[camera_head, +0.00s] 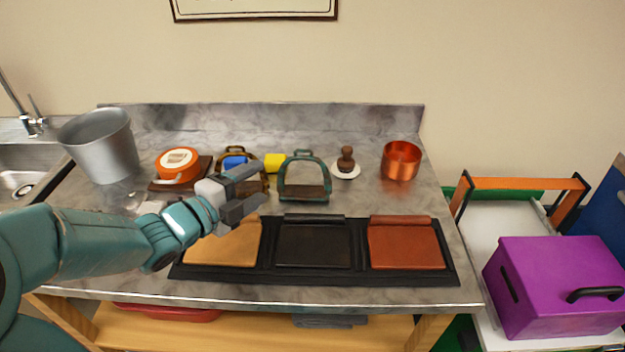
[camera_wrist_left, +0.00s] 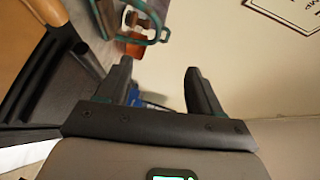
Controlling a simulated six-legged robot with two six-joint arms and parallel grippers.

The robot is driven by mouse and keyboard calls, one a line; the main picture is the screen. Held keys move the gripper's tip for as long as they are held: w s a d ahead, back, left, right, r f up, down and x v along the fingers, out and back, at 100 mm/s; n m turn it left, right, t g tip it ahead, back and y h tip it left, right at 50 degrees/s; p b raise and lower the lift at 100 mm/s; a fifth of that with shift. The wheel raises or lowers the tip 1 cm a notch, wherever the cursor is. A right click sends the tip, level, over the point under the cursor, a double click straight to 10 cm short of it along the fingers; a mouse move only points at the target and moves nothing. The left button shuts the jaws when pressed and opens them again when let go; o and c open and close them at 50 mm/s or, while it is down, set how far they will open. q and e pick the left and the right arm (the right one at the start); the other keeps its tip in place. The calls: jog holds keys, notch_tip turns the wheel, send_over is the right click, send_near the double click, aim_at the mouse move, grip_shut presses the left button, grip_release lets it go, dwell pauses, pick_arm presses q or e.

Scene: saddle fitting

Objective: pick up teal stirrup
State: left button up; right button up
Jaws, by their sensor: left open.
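The teal stirrup (camera_head: 304,195) stands upright on the grey worktop, just behind the dark middle panel, with its arch up and a brown tread at the bottom. My left gripper (camera_head: 255,192) is open and empty, to the left of the teal stirrup and apart from it. It hides part of a brown stirrup (camera_head: 263,165) behind it. In the left wrist view the open fingers (camera_wrist_left: 155,70) have nothing between them up close, and a teal frame (camera_wrist_left: 165,28), the stirrup, shows beyond them at the top. My right gripper is not in view.
A black tray (camera_head: 360,262) holds tan, dark and red-brown panels in front. A metal bucket (camera_head: 103,150) is left.

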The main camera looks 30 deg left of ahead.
pick_arm(q)
send_near(306, 159)
jog(key=w, duration=0.6)
jog(key=w+p, duration=0.1)
jog(key=w, duration=0.1)
jog(key=w+f+p, duration=0.1)
jog(key=w, duration=0.1)
jog(key=shift+w+d, duration=0.1)
jog(key=shift+d, duration=0.25)
jog(key=shift+c, duration=0.9)
grip_shut()
